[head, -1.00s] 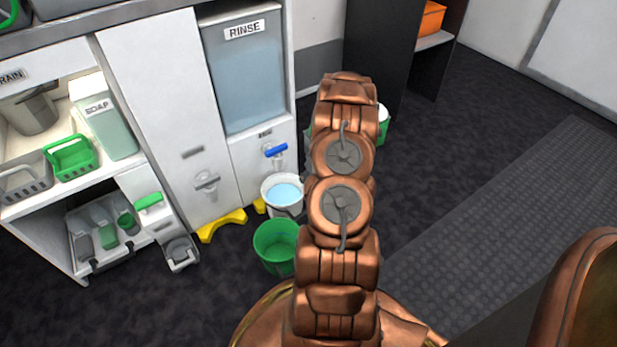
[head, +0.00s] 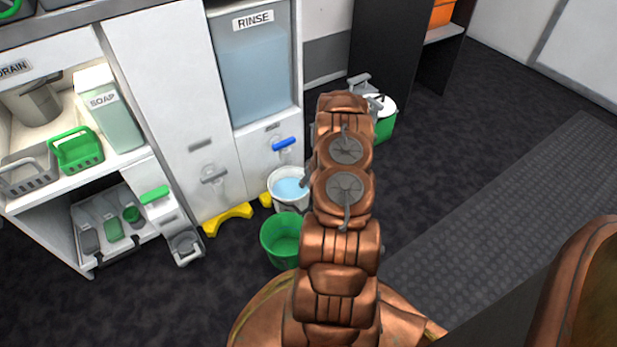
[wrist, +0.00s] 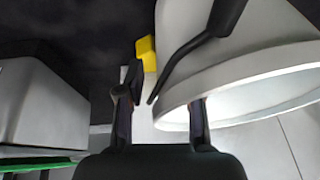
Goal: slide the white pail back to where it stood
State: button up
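The white pail (head: 289,202) stands upright on the floor at the foot of the rinse cabinet, below its blue-handled tap, with pale blue liquid inside. My arm partly covers its right side. In the wrist view a large white pail (wrist: 178,25) fills the upper right, its rim and dark handle close to my fingers. My gripper (wrist: 165,88) is open, with a wide gap between its fingers. The right finger overlaps the pail's rim in the picture, and the left finger is clear of it. I cannot tell whether either touches. My arm hides most of the gripper in the head view.
A green bucket (head: 282,240) stands just in front of the white pail. Yellow feet (head: 228,219) are at the left, by the cabinet (head: 172,110). A green bucket with a white top (head: 385,122) stands right of my arm. The dark floor at the right is clear.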

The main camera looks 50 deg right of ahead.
jog(key=shift+x, duration=0.85)
grip_shut()
dwell(0.3)
